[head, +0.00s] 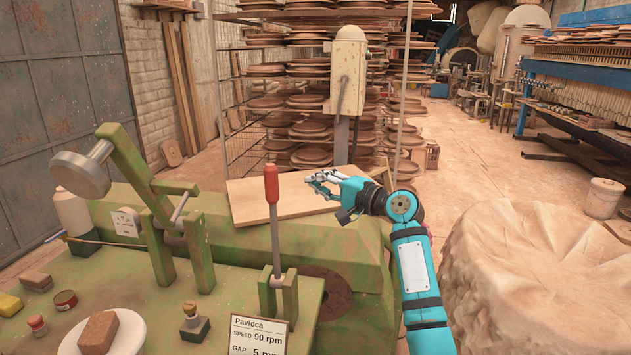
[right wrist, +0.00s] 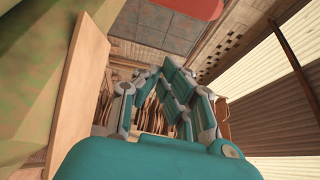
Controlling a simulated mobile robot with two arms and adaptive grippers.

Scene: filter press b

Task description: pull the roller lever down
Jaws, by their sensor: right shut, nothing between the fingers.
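A lever with a red handle (head: 271,185) and grey rod stands nearly upright in a green bracket on the green machine. My right gripper (head: 314,184) is to the right of the red handle, at about its height in the picture and apart from it. It is shut and empty; its fingers also show in the right wrist view (right wrist: 166,92). A red shape (right wrist: 196,6) at the top edge of the right wrist view looks like the handle, cut off by the frame. My left gripper is not in view.
A green arm with a round grey disc (head: 80,174) rises at the left of the machine. A wooden board (head: 285,196) lies behind the lever. A white plate (head: 133,333) with a brown block (head: 98,333) and a sign (head: 258,338) are in front. A covered heap (head: 545,270) stands right.

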